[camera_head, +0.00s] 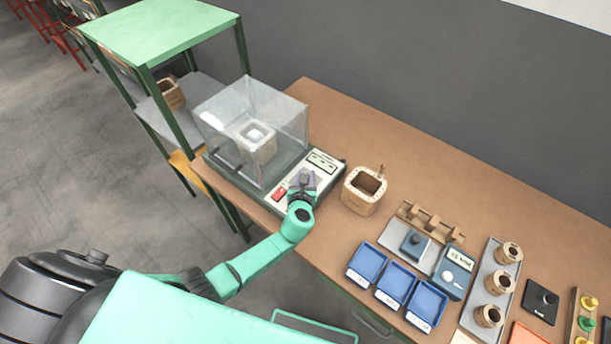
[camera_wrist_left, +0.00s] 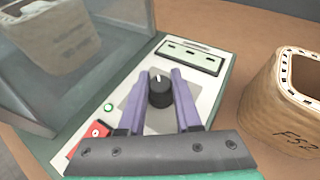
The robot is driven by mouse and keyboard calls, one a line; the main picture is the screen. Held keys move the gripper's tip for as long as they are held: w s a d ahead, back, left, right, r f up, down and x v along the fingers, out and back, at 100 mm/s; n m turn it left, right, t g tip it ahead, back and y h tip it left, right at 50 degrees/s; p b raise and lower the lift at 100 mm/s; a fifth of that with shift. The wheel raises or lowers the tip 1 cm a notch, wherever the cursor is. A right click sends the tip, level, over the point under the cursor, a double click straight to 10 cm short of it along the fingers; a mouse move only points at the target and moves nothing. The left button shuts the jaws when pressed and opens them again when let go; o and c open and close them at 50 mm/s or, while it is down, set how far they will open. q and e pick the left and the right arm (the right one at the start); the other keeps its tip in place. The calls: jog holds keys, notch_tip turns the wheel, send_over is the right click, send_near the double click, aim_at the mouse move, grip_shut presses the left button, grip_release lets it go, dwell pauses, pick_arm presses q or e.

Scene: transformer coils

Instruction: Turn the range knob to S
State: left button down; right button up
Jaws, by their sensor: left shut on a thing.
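The black range knob (camera_wrist_left: 160,92) sits on the light control panel (camera_wrist_left: 205,89) of the clear-covered tester. Its white pointer line shows on top and points to the upper side of the picture in the left wrist view. The letters around it cannot be read. My left gripper (camera_wrist_left: 159,84) has its purple fingers on both sides of the knob and is shut on it. In the head view my left gripper (camera_head: 302,180) is over the panel and hides the knob. My right gripper is not in view.
A clear box (camera_head: 240,125) with a coil inside stands left of the panel. Blue trays (camera_head: 396,287), a meter (camera_head: 455,272) and more coils (camera_head: 508,253) are farther right. The back of the table is clear.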

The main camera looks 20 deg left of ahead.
pick_arm(q)
jog(key=c, duration=0.6)
grip_release()
jog(key=shift+w, duration=0.1)
jog(key=shift+s+d+r, duration=0.1)
jog(key=shift+s, duration=0.25)
jog(key=v, duration=1.4)
jog(key=shift+p, duration=0.45)
jog(key=shift+w+r, duration=0.1)
